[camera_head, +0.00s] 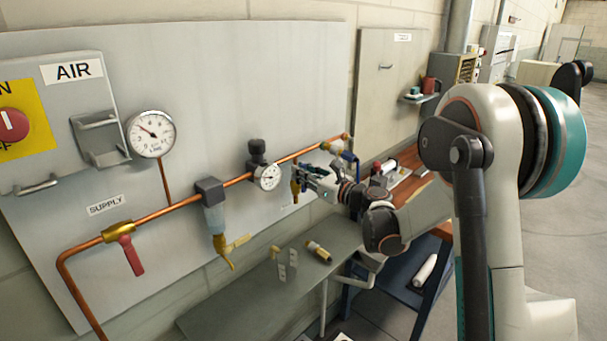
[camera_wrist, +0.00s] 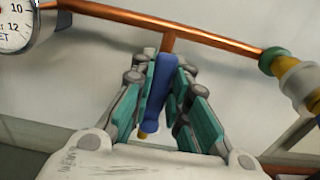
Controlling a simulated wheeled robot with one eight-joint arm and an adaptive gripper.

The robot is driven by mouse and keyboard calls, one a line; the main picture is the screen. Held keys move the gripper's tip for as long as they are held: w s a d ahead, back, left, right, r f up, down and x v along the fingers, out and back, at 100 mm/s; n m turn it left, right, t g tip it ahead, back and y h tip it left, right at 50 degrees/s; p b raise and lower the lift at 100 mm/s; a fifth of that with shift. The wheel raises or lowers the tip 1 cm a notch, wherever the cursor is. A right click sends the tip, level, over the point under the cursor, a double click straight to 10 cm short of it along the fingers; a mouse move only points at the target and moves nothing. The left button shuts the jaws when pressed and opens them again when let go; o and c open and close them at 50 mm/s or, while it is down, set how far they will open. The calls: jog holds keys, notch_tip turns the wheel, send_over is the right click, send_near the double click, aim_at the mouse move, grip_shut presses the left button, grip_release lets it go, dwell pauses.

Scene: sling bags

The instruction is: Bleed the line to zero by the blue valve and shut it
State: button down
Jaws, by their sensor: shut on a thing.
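The blue valve's handle (camera_wrist: 160,82) hangs below a short copper branch of the pipe in the wrist view. My gripper (camera_wrist: 160,105) has its teal-padded fingers on both sides of this handle and is shut on it. A brass tip shows at the handle's lower end. In the head view my gripper (camera_head: 312,182) is under the copper pipe, beside a brass outlet (camera_head: 295,186), and hides most of the blue handle. A small gauge (camera_head: 269,177) sits left of it. The large gauge (camera_head: 151,133) has its needle toward the upper left; its exact reading is too small to tell.
The copper pipe (camera_head: 180,205) runs along the grey panel. The supply valve's red lever (camera_head: 131,255) hangs down at the left. A filter (camera_head: 214,216) hangs mid-pipe. Another fitting (camera_wrist: 298,85) stands close right of my gripper. A grey shelf (camera_head: 235,305) with small parts lies below.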

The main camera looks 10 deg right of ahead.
jog(key=shift+f, duration=0.1)
jog(key=c, duration=1.5)
grip_release()
jog(key=v, duration=1.2)
